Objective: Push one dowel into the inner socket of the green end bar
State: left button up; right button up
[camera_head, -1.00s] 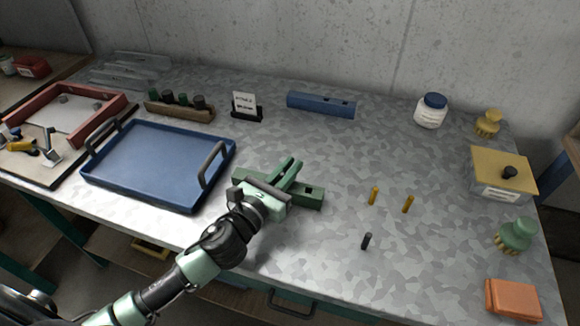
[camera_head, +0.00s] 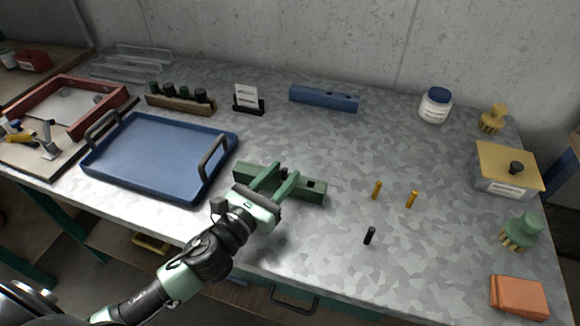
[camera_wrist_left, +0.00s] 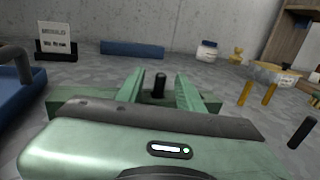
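The green end bar (camera_head: 314,195) lies on the table right of the blue tray, with a dark square socket showing near its right end. A black dowel (camera_wrist_left: 160,86) stands upright at the bar, between my left gripper's fingers; its lower end is hidden, so I cannot see how deep it sits. My left gripper (camera_head: 284,174) is open around this dowel, with a gap on both sides in the left wrist view. Another black dowel (camera_head: 369,236) stands apart on the table. My right gripper is not in view.
Two yellow dowels (camera_head: 376,190) (camera_head: 411,199) stand right of the bar. The blue tray (camera_head: 160,194) is at the left, a blue bar (camera_head: 324,98) at the back. A lidded box (camera_head: 508,168), brushes and an orange cloth (camera_head: 519,298) line the right side.

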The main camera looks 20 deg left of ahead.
aim_at(283, 174)
pick_arm(q)
jog(key=shift+b+v, duration=0.3)
jog(key=shift+v, duration=1.45)
